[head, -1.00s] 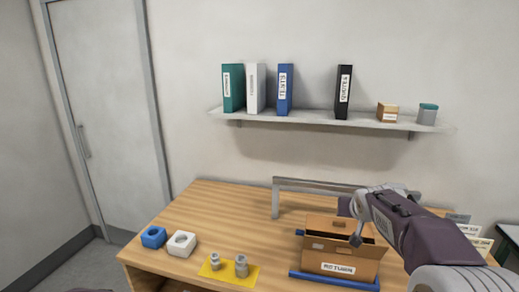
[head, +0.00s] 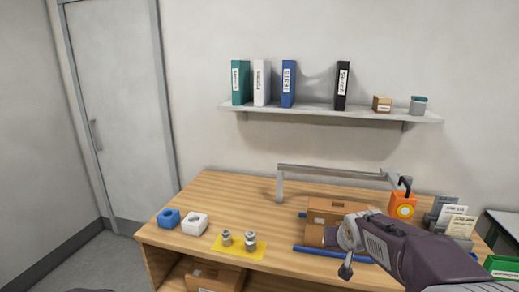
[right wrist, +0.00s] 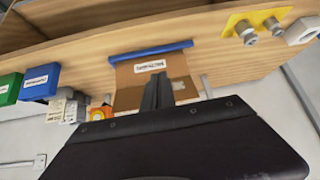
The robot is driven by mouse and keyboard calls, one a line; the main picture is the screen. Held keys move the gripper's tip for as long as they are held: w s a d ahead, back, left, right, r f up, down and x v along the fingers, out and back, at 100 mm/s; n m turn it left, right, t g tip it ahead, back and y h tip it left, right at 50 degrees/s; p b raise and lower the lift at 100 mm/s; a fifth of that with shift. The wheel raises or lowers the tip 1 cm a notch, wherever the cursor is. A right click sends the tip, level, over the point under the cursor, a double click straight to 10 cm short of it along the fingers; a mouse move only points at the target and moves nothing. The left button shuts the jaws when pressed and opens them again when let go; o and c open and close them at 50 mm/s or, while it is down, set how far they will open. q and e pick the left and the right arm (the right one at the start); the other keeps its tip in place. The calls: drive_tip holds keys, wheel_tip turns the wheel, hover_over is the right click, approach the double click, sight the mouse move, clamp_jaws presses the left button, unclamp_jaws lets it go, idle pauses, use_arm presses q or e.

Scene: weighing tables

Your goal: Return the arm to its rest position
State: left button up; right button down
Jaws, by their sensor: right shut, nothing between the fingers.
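My right arm comes in from the lower right in the head view. Its gripper (head: 345,271) is shut and empty, in front of the cardboard box and near the table's front edge. It hides part of the box. In the right wrist view the closed fingers (right wrist: 158,92) overlap the box. The cardboard box (head: 323,207) stands on the wooden table (head: 225,195) behind a blue strip (head: 312,251). My left gripper is not in view.
A blue block (head: 168,218), a white block (head: 194,224) and a yellow mat (head: 226,247) with metal weights stand to the left. An orange tagged object (head: 402,206), card holders (head: 455,222) and a green bin (head: 503,266) are at right. A grey rail (head: 330,172) crosses behind.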

drive_tip(key=s+a+f+n+g, duration=0.1)
drive_tip(key=s+a+f+g, duration=0.1)
drive_tip(key=s+f, duration=0.6)
drive_tip(key=s+a+f+n+g+y+b, duration=0.1)
drive_tip(key=s+f+g, duration=0.3)
drive_tip(key=s+f, duration=0.5)
drive_tip(key=s+a, duration=0.1)
drive_tip(key=s, duration=0.6)
drive_tip(key=shift+s+a+f+g, duration=0.2)
drive_tip(key=shift+a+f+g, duration=0.1)
drive_tip(key=shift+a+g, duration=0.1)
